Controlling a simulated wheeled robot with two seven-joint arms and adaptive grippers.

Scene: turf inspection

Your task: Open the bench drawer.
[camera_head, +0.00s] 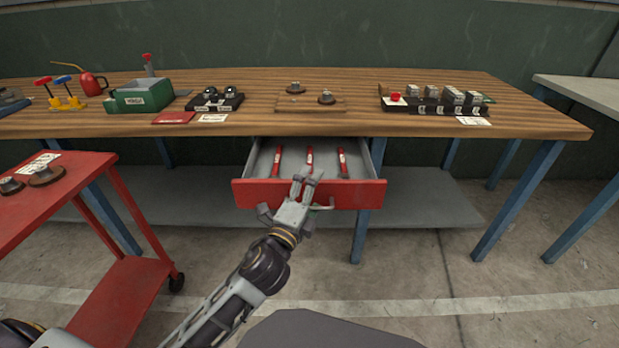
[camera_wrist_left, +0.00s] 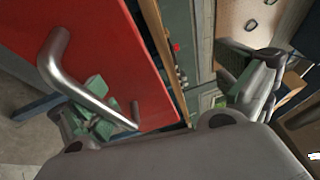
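The bench drawer (camera_head: 255,193), with a red front, stands pulled out from under the wooden bench. Its grey inside shows three red tools (camera_head: 310,160). My left gripper (camera_head: 306,183) is at the middle of the drawer front, its fingers spread. The metal bar handle (camera_wrist_left: 72,75) shows large in the left wrist view, on the red drawer front (camera_wrist_left: 115,50). One finger lies beside and partly behind the handle, the other well away to the right. The fingers are not closed on the handle. My right gripper is in neither view.
The wooden bench top (camera_head: 350,120) carries a green box (camera_head: 140,96), black trays and other parts. A red cart (camera_head: 75,190) stands at the left. A grey lower shelf (camera_head: 430,200) runs beneath the bench. The floor at the right front is clear.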

